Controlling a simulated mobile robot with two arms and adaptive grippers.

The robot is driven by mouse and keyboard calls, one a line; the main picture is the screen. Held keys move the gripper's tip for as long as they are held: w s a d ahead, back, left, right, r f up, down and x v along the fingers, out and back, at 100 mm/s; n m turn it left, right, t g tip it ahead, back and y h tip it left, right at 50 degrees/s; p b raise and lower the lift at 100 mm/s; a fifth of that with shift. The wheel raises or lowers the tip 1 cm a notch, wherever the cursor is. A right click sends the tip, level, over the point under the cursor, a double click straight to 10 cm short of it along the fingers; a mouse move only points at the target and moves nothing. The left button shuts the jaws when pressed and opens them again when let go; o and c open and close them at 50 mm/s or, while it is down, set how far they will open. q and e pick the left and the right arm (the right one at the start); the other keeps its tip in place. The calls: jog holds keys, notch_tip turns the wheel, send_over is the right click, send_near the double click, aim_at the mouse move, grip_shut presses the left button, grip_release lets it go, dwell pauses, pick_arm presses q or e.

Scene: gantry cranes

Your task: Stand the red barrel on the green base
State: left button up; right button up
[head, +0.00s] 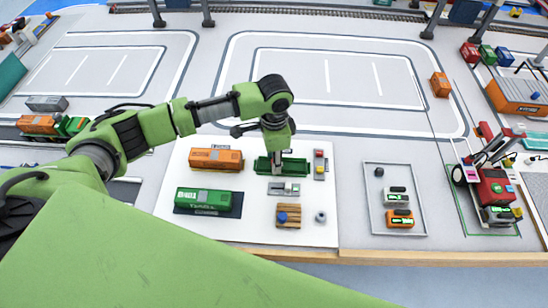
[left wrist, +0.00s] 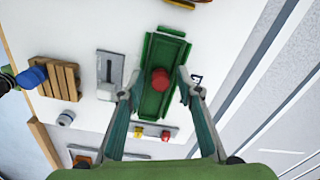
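The green base (head: 268,166) lies on the white board, long and tray-like. In the left wrist view the green base (left wrist: 172,55) is seen from above. The red barrel (left wrist: 160,80) shows there as a round red top over the base's near half, seemingly upright. My left gripper (left wrist: 159,77) is open, one finger on each side of the barrel, with gaps between. In the head view my left gripper (head: 276,165) points down over the base and the barrel is hidden. My right gripper is in neither view.
Around the base are an orange container (head: 216,159), a green container (head: 204,201), a grey bracket piece (head: 285,188), a wooden pallet (head: 294,209) with a blue barrel (head: 282,217), and a small red-and-yellow holder (head: 319,165). A grey tray (head: 412,172) stands right of the board.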

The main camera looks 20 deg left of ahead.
pick_arm(q)
notch_tip(320, 180, up, 12)
jog(key=b, duration=0.1)
jog(key=shift+r, duration=0.2)
